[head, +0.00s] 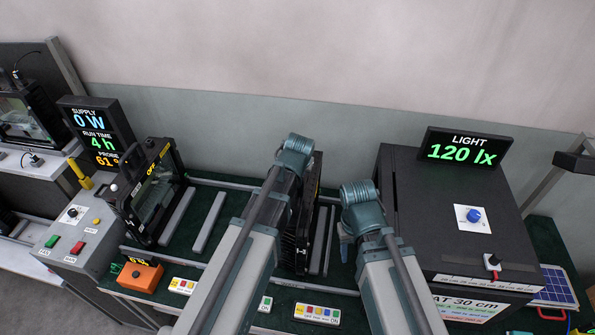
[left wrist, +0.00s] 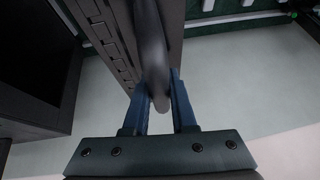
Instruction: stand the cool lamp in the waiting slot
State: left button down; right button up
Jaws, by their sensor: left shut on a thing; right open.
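A black finned floodlight housing (head: 303,240) stands upright at mid-bench, partly hidden behind my left arm. My left gripper (head: 292,160) is at its top; the fingers are mostly hidden in the head view. In the left wrist view the blue fingers of the left gripper (left wrist: 160,105) are shut on the dark rounded handle (left wrist: 152,60) beside the finned back (left wrist: 103,40). Another black floodlight (head: 156,195) with a glass front and a yellow OFF label stands at the left. My right gripper (head: 346,245) is open and empty, right of the held lamp. I cannot tell which slot is the waiting one.
Grey rails (head: 208,221) divide the green bench, with bare space between the lamps. A large dark box (head: 410,220) with a 120 lx display (head: 462,150) stands right. A control box (head: 75,235) and an orange meter (head: 140,275) are left. Label plates (head: 317,314) line the front.

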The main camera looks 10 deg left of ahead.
pick_arm(q)
jog(key=shift+f+b, duration=1.1)
jog(key=c, duration=0.6)
grip_release()
jog(key=shift+r, duration=0.1)
jog(key=shift+c, duration=0.2)
jog(key=shift+s, duration=0.1)
jog(key=p+v, duration=1.2)
jog(key=v, duration=0.1)
jog(key=shift+s+r, duration=0.2)
jog(key=shift+r, duration=0.05)
jog(key=shift+d, duration=0.1)
